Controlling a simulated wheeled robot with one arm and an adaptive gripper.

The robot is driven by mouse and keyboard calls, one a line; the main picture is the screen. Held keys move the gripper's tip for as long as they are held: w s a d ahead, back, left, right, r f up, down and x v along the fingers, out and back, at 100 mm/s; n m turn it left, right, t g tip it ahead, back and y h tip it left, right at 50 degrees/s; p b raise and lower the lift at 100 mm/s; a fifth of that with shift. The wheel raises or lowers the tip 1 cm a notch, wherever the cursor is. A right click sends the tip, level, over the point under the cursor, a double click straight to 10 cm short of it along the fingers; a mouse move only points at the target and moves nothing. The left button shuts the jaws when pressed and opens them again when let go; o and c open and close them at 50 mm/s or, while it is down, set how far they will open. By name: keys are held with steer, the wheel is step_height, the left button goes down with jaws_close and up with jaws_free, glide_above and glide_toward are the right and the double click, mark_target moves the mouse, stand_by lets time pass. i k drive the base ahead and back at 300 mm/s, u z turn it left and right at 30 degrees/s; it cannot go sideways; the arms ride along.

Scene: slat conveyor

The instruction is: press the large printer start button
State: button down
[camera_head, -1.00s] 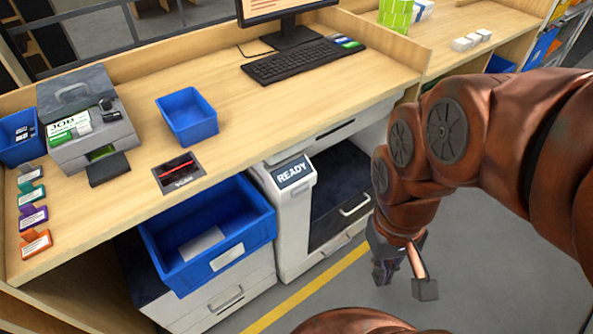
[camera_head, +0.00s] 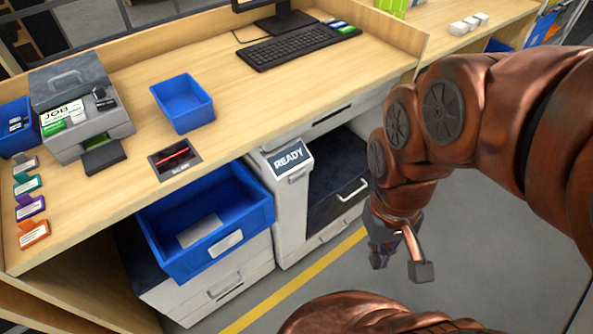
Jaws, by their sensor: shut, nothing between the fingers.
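A grey printer-like machine (camera_head: 78,105) stands at the left of the desk, with a white and green JOB label, small buttons or knobs on its front, and a dark tray. A white unit with a READY display (camera_head: 287,161) stands below the desk edge. I cannot tell which small part is the large printer start button. My gripper (camera_head: 380,258) is shut and empty. It hangs over the grey floor, right of the READY unit and well apart from both machines.
A blue bin (camera_head: 183,102) and a SCAN pad (camera_head: 174,158) are on the desk. A large blue crate (camera_head: 225,243) sits below the desk edge. A keyboard (camera_head: 299,51) lies at the back. The floor (camera_head: 480,290) around my gripper is clear.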

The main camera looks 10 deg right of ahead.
mark_target(295, 177)
steer(key=z, duration=1.6)
steer(key=k, duration=1.55)
steer(key=u, duration=1.85)
steer(key=i, duration=0.5)
steer(key=u, duration=0.1)
